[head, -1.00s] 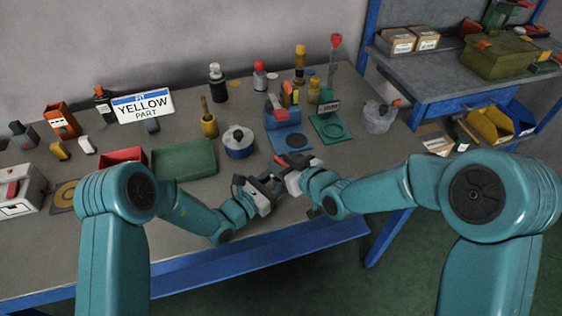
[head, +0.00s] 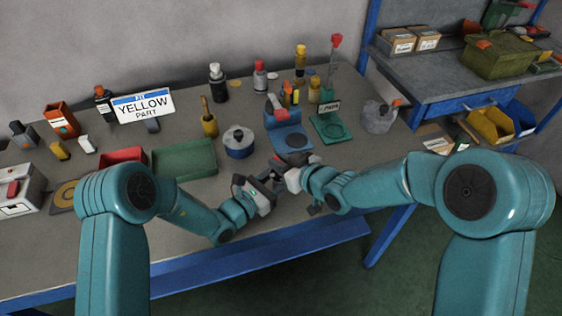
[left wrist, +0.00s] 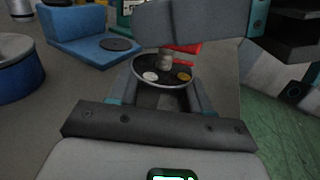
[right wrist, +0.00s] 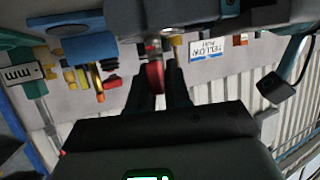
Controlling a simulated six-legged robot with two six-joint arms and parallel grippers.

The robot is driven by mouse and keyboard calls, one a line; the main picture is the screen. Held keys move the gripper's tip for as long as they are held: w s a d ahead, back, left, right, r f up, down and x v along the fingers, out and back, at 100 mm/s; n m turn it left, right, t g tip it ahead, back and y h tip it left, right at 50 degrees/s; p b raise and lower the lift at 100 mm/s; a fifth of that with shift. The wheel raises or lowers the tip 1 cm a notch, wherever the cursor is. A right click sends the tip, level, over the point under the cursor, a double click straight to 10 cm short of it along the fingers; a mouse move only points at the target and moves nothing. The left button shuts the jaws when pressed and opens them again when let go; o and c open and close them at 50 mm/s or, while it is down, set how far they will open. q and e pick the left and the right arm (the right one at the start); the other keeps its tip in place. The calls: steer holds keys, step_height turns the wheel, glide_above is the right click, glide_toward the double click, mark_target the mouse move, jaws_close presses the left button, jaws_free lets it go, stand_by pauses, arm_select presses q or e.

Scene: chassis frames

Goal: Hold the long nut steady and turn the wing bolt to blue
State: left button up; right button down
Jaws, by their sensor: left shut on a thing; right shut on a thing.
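My left gripper (left wrist: 162,98) is shut on the long nut, which is mostly hidden between its fingers. A round dark dial (left wrist: 160,72) with a white and a yellow mark sits above those fingers. A metal shank (left wrist: 165,59) rises from the dial's middle. The red wing bolt (right wrist: 155,77) lies between the fingers of my right gripper (right wrist: 158,92), which is shut on it. Part of its red wing also shows in the left wrist view (left wrist: 186,48). In the head view both grippers meet above the front of the table, hiding the parts. No blue mark is visible on the dial.
A blue fixture with a dark disc (head: 287,143) stands just behind the grippers. A blue-based round tin (head: 238,146) and a green tray (head: 185,159) lie to the left. A sign reading YELLOW PART (head: 142,107) stands at the back left. The table's front strip is clear.

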steer(key=n+g+y, duration=0.1)
steer(key=n, duration=0.1)
steer(key=n+g+y, duration=0.1)
steer(key=g, duration=0.1)
steer(key=shift+w+r+n+y, duration=0.1)
steer(key=shift+w+n+y, duration=0.05)
steer(key=shift+n+y, duration=0.2)
arm_select(q)
steer(key=shift+s+d, duration=0.1)
arm_select(e)
steer(key=n+g+y, duration=0.1)
steer(key=n+g, duration=0.1)
steer(key=g, duration=0.1)
steer(key=shift+n, duration=0.35)
steer(key=n+g, duration=0.6)
steer(key=g, duration=0.1)
steer(key=shift+s+f+n+g, duration=0.2)
steer(key=shift+f+n+g, duration=0.1)
steer(key=shift+g, duration=0.1)
steer(key=c, duration=1.1)
jaws_free()
steer(key=shift+c, duration=0.2)
steer(key=shift+r, duration=0.1)
steer(key=shift+w+d+r, duration=0.1)
steer(key=shift+d+r, duration=0.05)
steer(key=shift+d, duration=0.1)
steer(key=v, duration=0.7)
